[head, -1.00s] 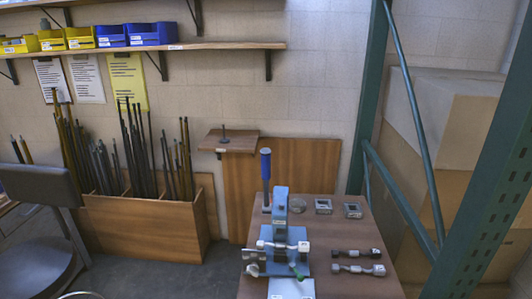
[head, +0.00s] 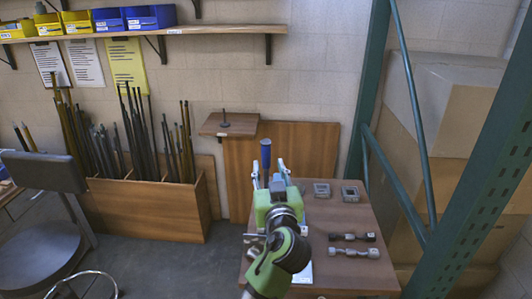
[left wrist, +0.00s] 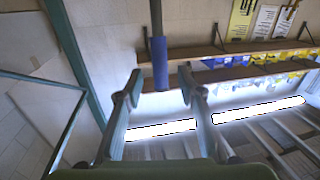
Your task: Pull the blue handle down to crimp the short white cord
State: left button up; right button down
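The blue handle (head: 265,152) stands upright at the far side of the press on the wooden table. My left gripper (head: 268,176) reaches toward it from the near side. Its fingers are open. In the left wrist view, the blue handle (left wrist: 159,63) shows between the two fingertips (left wrist: 160,80), with a gap on both sides. I cannot tell how deep between the fingers it is. My green arm and gripper hide most of the press, and I cannot make out the short white cord. My right gripper is not in view.
On the table (head: 345,270), two grey boxes (head: 322,190) and (head: 350,194) sit at the back, and two metal fittings (head: 352,237) and (head: 354,252) lie at the right. A green rack post (head: 368,90) stands close on the right.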

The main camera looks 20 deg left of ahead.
aim_at(266, 158)
pick_arm(q)
jog(key=x, duration=0.7)
jog(key=shift+w, duration=0.1)
grip_shut()
